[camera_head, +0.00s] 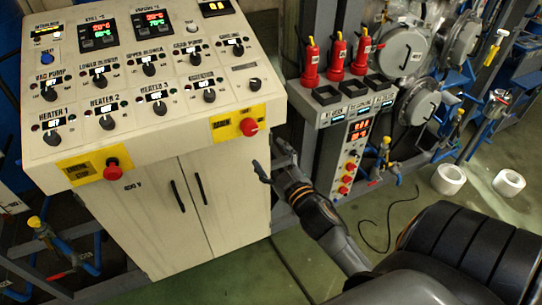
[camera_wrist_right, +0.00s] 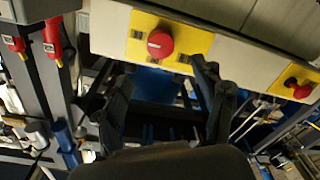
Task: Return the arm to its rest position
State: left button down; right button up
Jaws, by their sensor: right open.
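My right arm (camera_head: 335,235) comes in from the lower right of the head view and reaches up and left. My left gripper is not in view.
A smaller panel with red-handled plugs (camera_head: 337,55) stands right of the gripper. Metal vessels (camera_head: 405,50) and blue pipework stand behind it. Two white rolls (camera_head: 448,179) and a black cable (camera_head: 388,222) lie on the green floor (camera_head: 425,188). The floor in front of the cabinet is clear.

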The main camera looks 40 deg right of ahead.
jog(key=shift+f, duration=0.15)
jog(key=s+a+f+g+y+b, duration=0.1)
jog(key=s+a+f+g, duration=0.2)
jog(key=f, duration=1)
jog(key=s+a+f+m+g+b, duration=0.1)
jog(key=s+f+g+b, duration=0.2)
jog(key=f, duration=1.1)
jog(key=s+a+f+g+y, duration=0.15)
jog(key=s+f, duration=0.35)
jog(key=f, duration=0.8)
jog(key=s+a+f+g+b, duration=0.1)
jog(key=s+a+f+g, duration=0.2)
jog(key=s+f, duration=0.8)
jog(key=s+a+f+m+g+b, duration=0.1)
jog(key=s+a+f+g+b, duration=0.1)
jog(key=s+f+g, duration=0.4)
jog(key=s+a+f, duration=0.1)
jog(key=s+f, duration=0.4)
jog(key=s, duration=0.7)
jog(key=shift+s+a+f+y, duration=0.15)
jog(key=shift+s+a+y, duration=0.15)
jog(key=shift+s+y, duration=0.1)
